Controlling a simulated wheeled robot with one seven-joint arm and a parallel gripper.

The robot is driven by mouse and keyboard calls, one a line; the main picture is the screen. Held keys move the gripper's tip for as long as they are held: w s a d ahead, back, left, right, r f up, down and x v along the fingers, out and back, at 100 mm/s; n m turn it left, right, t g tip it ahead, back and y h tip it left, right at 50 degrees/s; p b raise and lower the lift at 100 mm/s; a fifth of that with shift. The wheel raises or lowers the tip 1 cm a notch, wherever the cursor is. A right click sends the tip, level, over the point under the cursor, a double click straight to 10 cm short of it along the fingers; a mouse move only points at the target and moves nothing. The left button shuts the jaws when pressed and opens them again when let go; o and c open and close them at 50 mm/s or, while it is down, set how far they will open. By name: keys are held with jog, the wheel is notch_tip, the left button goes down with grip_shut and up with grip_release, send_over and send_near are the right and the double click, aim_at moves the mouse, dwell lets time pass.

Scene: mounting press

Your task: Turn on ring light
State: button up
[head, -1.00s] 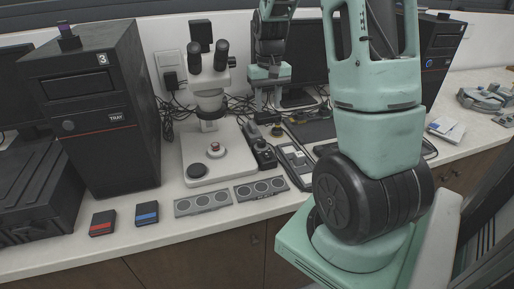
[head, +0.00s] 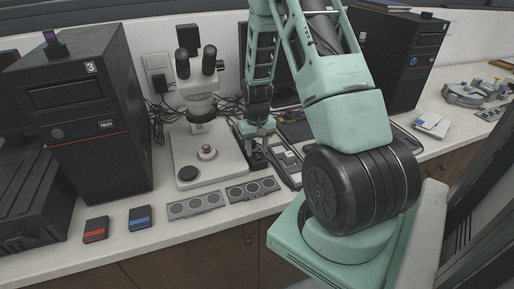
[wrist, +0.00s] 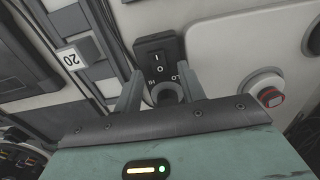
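A black control box (wrist: 158,58) shows between my fingertips in the wrist view. It has a rocker switch (wrist: 157,57) marked I and O, and a grey round knob (wrist: 167,93) below it with HI and LO marks. My gripper (wrist: 160,76) is open, with a finger on either side of the box. I cannot tell whether the fingers touch it. In the head view my gripper (head: 256,142) is low over the box (head: 258,162), partly hiding it. The microscope (head: 198,85) stands just left of it. I see no clear glow from a ring light.
Grey panels with round discs (head: 252,189) lie in front. A black computer tower (head: 85,110) stands left. Cables run behind the microscope.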

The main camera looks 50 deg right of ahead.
jog(key=shift+f, duration=0.4)
jog(key=shift+c, duration=0.3)
grip_shut()
jog(key=t+b, duration=0.1)
jog(key=h+b, duration=0.1)
jog(key=b, duration=0.1)
jog(key=shift+s+a+f+t, duration=0.15)
jog(key=shift+s+f+t, duration=0.1)
jog(key=shift+t, duration=0.15)
jog(key=shift+s+r+t+h+b, duration=0.1)
jog(key=shift+r+t+h+b, duration=0.25)
jog(key=shift+b, duration=0.2)
jog(key=shift+o, duration=0.3)
grip_release()
